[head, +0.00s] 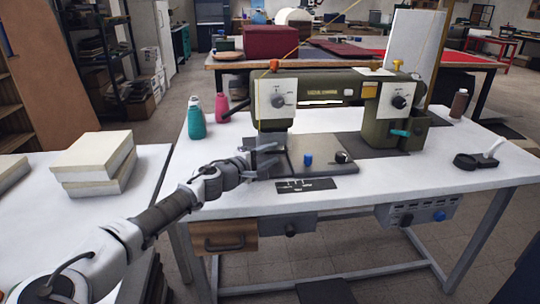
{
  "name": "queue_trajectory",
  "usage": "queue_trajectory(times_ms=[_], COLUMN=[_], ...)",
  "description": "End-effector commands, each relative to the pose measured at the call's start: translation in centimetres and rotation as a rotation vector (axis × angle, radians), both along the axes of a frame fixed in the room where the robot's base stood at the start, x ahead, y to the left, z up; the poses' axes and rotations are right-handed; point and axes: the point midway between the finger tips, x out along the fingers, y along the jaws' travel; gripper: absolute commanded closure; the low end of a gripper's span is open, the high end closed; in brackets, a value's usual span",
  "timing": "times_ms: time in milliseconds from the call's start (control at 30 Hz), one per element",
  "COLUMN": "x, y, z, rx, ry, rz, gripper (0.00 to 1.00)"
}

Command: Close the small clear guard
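An olive-green sewing machine (330,97) stands on a white table. Its left head has a white face plate with a dial (278,101). My gripper (264,161) is at the needle area below this head, at the left edge of the machine's grey bed (320,158). Pale, thin shapes show around my fingertips. I cannot tell clear guard from gripper fingers there, nor whether they touch. Whether the guard stands open or shut is not visible, and whether my fingers are apart or closed is too small to tell.
A blue knob (308,159) and a black knob (342,157) stand on the bed. Teal (196,117) and pink (222,107) thread cones are at the table's back left. Stacked cream blocks (95,160) lie on the left table. The white table's (420,180) front right is mostly clear.

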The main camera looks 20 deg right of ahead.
Motion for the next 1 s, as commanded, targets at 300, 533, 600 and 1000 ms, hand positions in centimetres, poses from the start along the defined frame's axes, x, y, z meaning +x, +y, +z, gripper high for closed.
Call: queue_trajectory(times_ms=[300,533,600,1000], x=[-0.2,-1.8,-2.5,-6.6], y=[0.4,3.5,4.8,12.0], z=[0.2,0.9,1.1,2.3], rx=[0.000,-0.001,-0.002,-0.001], ry=[0.001,0.001,0.002,0.001], rz=[0.000,0.003,0.004,0.004], gripper=[0.58,0.58,0.58,0.58])
